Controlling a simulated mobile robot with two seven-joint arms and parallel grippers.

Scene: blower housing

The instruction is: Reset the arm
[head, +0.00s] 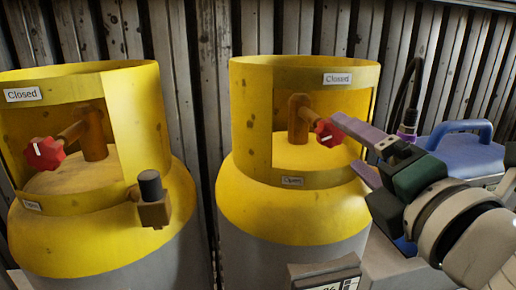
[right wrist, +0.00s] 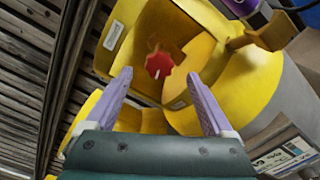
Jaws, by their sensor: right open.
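Two yellow-topped tanks stand side by side in the head view, the left tank (head: 95,255) and the right tank (head: 295,205). Each has a red knob on a brown valve inside a cut-out collar: the left knob (head: 45,153) and the right knob (head: 328,133). The collars carry "Closed" labels above and "Open" labels below. My right gripper (head: 350,145) is open beside the right knob, with its purple fingers apart and nothing between them. In the right wrist view a red knob (right wrist: 159,65) shows beyond the spread fingertips (right wrist: 158,78). My left gripper is not in view.
A blue-handled case (head: 465,140) stands at the right, behind my right arm. A box with a display (head: 325,275) is at the bottom, in front of the right tank. A dark fitting (head: 152,200) sticks out from the left tank. A corrugated wall (head: 205,60) closes the back.

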